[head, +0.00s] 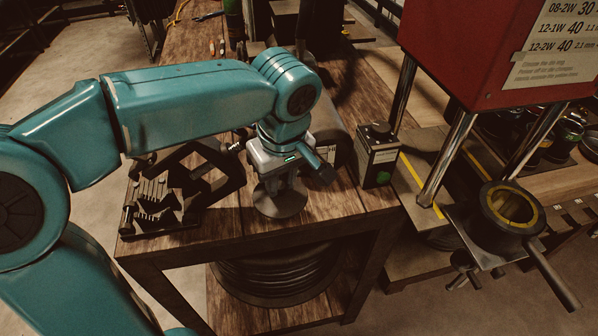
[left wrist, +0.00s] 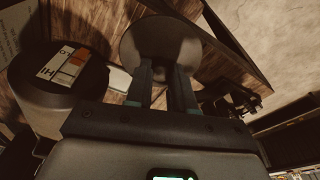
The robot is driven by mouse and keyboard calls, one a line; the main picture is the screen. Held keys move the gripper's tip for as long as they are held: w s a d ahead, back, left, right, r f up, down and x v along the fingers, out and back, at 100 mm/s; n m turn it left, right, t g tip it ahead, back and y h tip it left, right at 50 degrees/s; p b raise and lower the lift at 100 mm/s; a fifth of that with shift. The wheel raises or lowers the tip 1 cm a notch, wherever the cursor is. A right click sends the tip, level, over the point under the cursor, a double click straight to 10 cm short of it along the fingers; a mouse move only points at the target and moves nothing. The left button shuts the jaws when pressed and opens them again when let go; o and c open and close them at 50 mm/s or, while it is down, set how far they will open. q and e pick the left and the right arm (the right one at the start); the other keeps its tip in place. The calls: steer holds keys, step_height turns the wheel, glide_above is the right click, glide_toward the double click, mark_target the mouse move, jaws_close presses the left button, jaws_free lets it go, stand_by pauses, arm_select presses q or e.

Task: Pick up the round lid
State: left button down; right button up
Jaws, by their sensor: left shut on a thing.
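The round lid (head: 280,204) is a dark grey disc near the front edge of the wooden table. My left gripper (head: 276,184) points down over its middle and is shut on it. In the left wrist view the lid (left wrist: 160,40) shows as a disc beyond the fingertips of my left gripper (left wrist: 163,75). My right gripper is in neither view.
A black rack (head: 165,200) with small metal pieces stands left of the lid. A dark box with a green dot (head: 375,157) stands to the right. A dark cylinder (left wrist: 55,85) with a label is close by. The red crimper (head: 480,50) rises at the right.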

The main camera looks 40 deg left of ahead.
arm_select(q)
steer(key=s+a+r+p, duration=0.1)
steer(key=s+r, duration=0.2)
steer(key=s, duration=1)
steer(key=shift+s+a, duration=0.2)
steer(key=shift+a, duration=0.05)
steer(key=shift+f, duration=0.1)
